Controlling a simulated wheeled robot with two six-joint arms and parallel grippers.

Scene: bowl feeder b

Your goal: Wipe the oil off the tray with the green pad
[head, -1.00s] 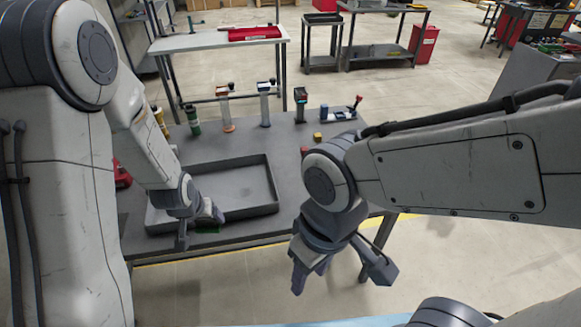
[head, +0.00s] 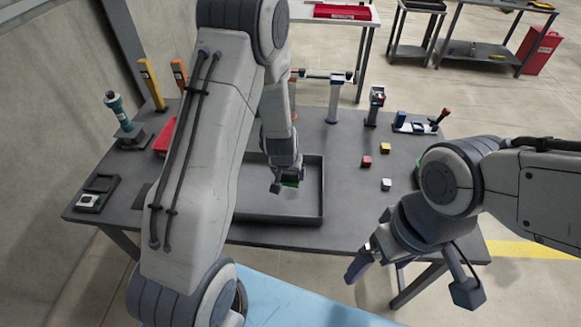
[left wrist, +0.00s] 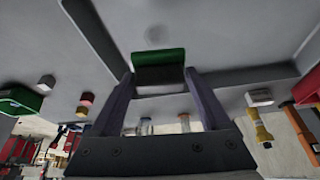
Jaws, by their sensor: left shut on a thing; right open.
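The dark grey tray (head: 312,195) lies on the table, its left part hidden behind my left arm. My left gripper (head: 283,186) is inside the tray's outline, right of its middle. It is shut on the green pad (head: 292,183). In the left wrist view the green pad (left wrist: 158,60) sits between the two fingers (left wrist: 160,92), over the tray floor (left wrist: 215,35). A faint round mark (left wrist: 155,33) shows just beyond the pad; I cannot tell whether it is oil or shadow. My right gripper (head: 412,280) is open and empty, in front of the table's front edge.
Red (head: 367,161), yellow (head: 385,148) and white (head: 386,184) cubes lie right of the tray. Several upright tools and stands line the table's back, including a teal one (head: 121,112). A small dark box (head: 97,193) is at the left. The table right of the tray's front is clear.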

